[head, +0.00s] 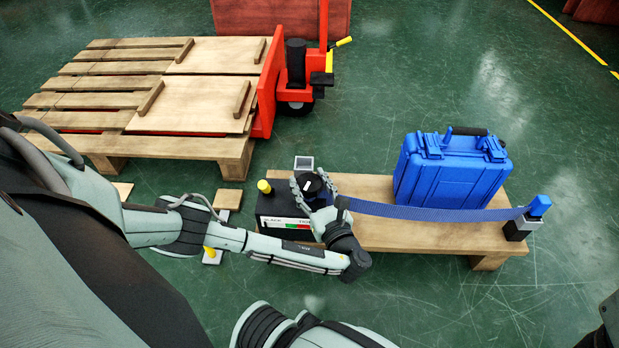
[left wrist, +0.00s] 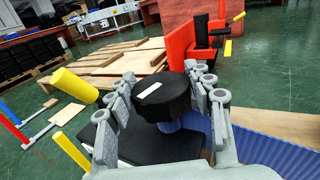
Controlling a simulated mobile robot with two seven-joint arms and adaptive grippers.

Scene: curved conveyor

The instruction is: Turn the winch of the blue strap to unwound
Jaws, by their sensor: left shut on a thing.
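The winch's black knob (head: 309,184) stands at the left end of the low wooden bench; in the left wrist view the knob (left wrist: 163,96) is faceted with a pale mark on top. My left gripper (head: 313,184) is shut on it, one finger on each side. The blue strap (head: 430,212) runs from the winch, partly hidden by my gripper, along the bench front to a blue-topped end post (head: 538,207). It also shows in the left wrist view (left wrist: 255,148). My right gripper is out of view.
A blue case (head: 450,172) stands on the wooden bench (head: 405,237) behind the strap. A pallet (head: 105,100) and red pallet jack (head: 268,85) are behind. Green floor is free at right.

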